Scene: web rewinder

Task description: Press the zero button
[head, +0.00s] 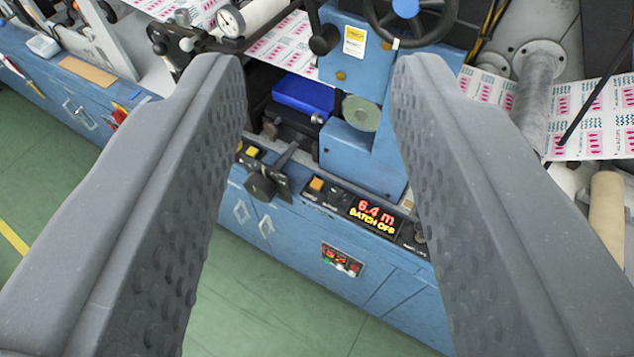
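My gripper (318,75) is open and empty, with its two ridged grey fingers wide apart in the foreground. Between and beyond them is the blue machine's sloping control panel. It has a lit display (374,216) reading "6.4 m" and "BATCH OFF". A yellow button (252,151) is farther left, close to the left finger. The small labels are too small to read, so I cannot tell which button is zero. The fingers appear apart from the panel.
A black lever or knob (262,184) juts out left of the orange button. A black handwheel (408,12) and printed web (292,45) lie behind. Green floor (270,315) is open in front.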

